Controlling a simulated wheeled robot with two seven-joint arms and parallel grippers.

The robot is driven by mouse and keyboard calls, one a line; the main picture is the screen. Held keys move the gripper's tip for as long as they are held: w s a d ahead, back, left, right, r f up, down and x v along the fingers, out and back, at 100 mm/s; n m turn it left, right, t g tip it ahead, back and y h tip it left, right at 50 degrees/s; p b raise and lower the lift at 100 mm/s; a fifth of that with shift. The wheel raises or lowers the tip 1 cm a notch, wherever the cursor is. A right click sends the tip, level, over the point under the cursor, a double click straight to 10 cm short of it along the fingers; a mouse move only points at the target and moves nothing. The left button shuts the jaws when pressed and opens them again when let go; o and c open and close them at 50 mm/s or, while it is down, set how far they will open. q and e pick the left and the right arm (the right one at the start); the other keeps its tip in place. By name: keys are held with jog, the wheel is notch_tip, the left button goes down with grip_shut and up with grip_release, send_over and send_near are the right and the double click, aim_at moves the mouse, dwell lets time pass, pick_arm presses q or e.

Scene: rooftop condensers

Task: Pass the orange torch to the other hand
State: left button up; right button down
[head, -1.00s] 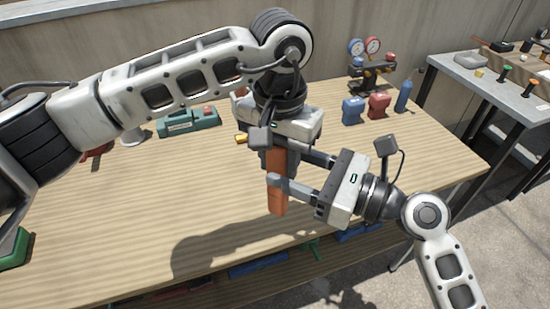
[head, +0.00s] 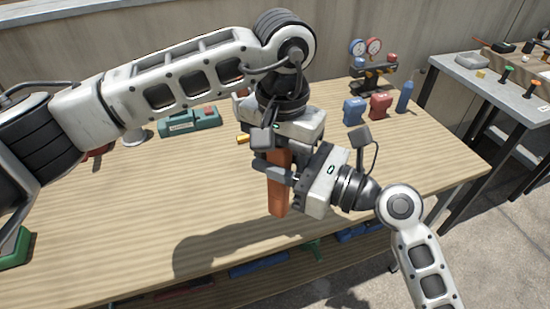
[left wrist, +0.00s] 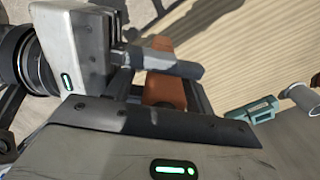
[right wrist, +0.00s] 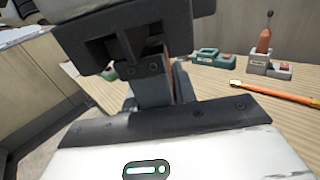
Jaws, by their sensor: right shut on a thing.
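The orange torch (head: 279,190) hangs upright in the air above the front of the workbench. My right gripper (head: 275,172) comes from the right and is shut on the torch's middle; one finger crosses its near side. My left gripper (head: 279,152) points down over the torch's upper end, which sits between its fingers. The left wrist view shows the torch (left wrist: 164,90) with a right finger (left wrist: 165,62) across it. Whether the left fingers press on the torch is hidden. In the right wrist view the left gripper blocks most of the torch.
The wooden workbench (head: 110,220) lies below, with a teal case (head: 190,122) at the back. Blue (head: 354,110) and red (head: 380,105) items and a gauge set (head: 370,65) stand at back right. A grey side table (head: 480,85) stands further right.

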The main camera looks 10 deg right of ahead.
pick_arm(q)
jog(key=shift+w+a, duration=0.1)
jog(key=shift+w, duration=0.15)
